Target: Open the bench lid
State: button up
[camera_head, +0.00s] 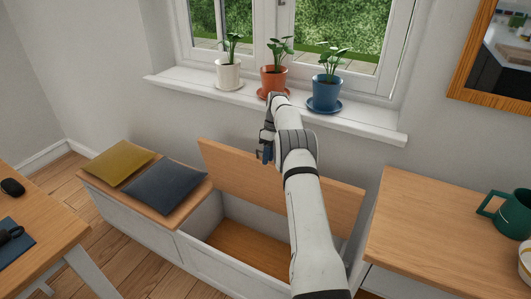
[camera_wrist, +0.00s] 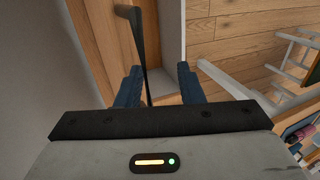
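The bench lid (camera_head: 225,160) is a wooden panel standing raised along the wall side of the bench (camera_head: 205,215). The bench's inside (camera_head: 240,245) shows below it, with a bare wooden floor. My gripper (camera_head: 265,152) is at the lid's upper edge, and my arm hides the middle of the lid. In the wrist view, the two blue fingers of my gripper (camera_wrist: 158,86) are spread apart. The lid (camera_wrist: 103,35) also shows there, with a dark strap-like handle (camera_wrist: 140,50) running down between the fingers, apparently not pinched.
Yellow (camera_head: 119,162) and dark grey (camera_head: 164,186) cushions lie on the bench's left section. White (camera_head: 228,73), orange (camera_head: 272,80) and blue (camera_head: 325,94) plant pots stand on the windowsill (camera_head: 185,90), close above my arm. A wooden-topped cabinet (camera_head: 425,225) with a green mug (camera_head: 508,213) stands right.

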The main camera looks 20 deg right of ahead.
jog(key=p+v, duration=0.2)
jog(key=v, duration=0.4)
jog(key=shift+a+r, duration=0.1)
jog(key=p+v, duration=0.1)
jog(key=p, duration=0.5)
jog(key=shift+r+p, duration=0.35)
jog(key=shift+p, duration=0.05)
jog(key=shift+f+p, duration=0.1)
jog(key=shift+p, duration=0.25)
